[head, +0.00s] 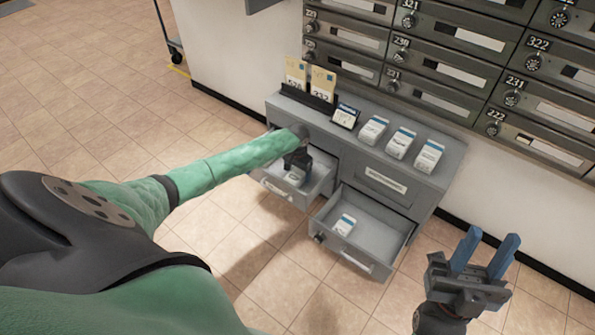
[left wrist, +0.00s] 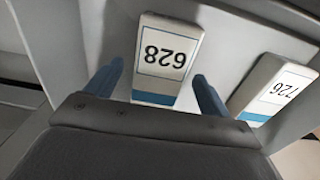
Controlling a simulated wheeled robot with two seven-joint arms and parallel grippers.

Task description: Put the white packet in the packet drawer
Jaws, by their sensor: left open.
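My left gripper (head: 297,163) reaches down into the open left drawer (head: 277,190) of a grey cabinet. In the left wrist view its open blue fingers (left wrist: 159,78) stand on either side of a white packet (left wrist: 163,92) with a blue end and the label 628. A second white packet (left wrist: 272,93), labelled 726, lies to its right. One white packet (head: 295,178) shows below the gripper in the head view; the arm hides part of the drawer. Another white packet (head: 344,225) lies in the open lower right drawer (head: 385,243). My right gripper (head: 491,240) is open and empty.
Mailboxes (head: 460,60) line the wall behind. Tiled floor is clear in front.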

